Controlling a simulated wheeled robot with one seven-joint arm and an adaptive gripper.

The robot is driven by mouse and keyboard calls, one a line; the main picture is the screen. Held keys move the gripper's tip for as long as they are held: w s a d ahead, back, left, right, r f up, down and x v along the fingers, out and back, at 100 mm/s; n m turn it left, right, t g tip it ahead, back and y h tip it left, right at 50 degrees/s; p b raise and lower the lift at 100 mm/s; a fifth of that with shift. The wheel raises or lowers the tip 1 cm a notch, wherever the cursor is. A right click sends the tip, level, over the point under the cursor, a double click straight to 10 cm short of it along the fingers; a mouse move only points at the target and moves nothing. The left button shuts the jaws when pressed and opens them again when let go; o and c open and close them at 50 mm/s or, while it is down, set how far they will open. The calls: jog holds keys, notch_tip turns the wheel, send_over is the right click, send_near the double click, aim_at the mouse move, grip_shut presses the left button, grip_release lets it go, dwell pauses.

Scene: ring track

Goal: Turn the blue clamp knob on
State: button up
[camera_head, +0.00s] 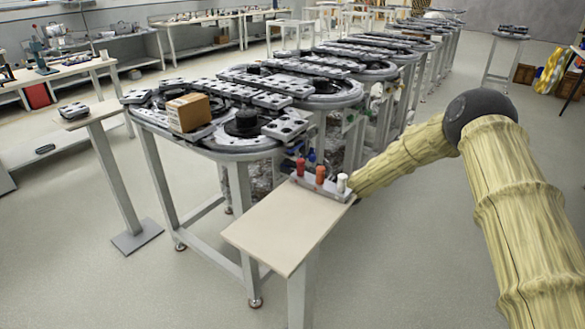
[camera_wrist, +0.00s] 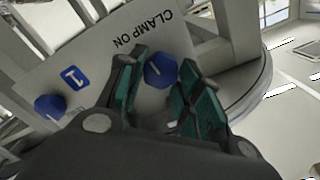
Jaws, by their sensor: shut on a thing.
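The blue clamp knob (camera_wrist: 160,70) sits on a pale panel (camera_wrist: 110,48) in the wrist view, beside the upside-down words CLAMP ON. It has a white line on its face. My gripper (camera_wrist: 158,84) has its green-padded fingers on both sides of this knob and is shut on it. A second blue knob (camera_wrist: 50,107) with a white mark is at the left of the panel, near a blue label with a 1. In the head view my gripper is hidden behind the small table and the track, and I cannot make out the clamp knob there.
A small beige table (camera_head: 285,222) stands in front of the ring track (camera_head: 290,84), with red, orange (camera_head: 320,174) and white-topped items at its back edge. A cardboard box (camera_head: 188,112) sits on the track. My arm passes right of the table. Open floor lies at the right.

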jog(key=shift+w+d+m, duration=0.1)
jog(key=shift+m, duration=0.7)
jog(key=o, duration=1)
jog(key=v, duration=1.2)
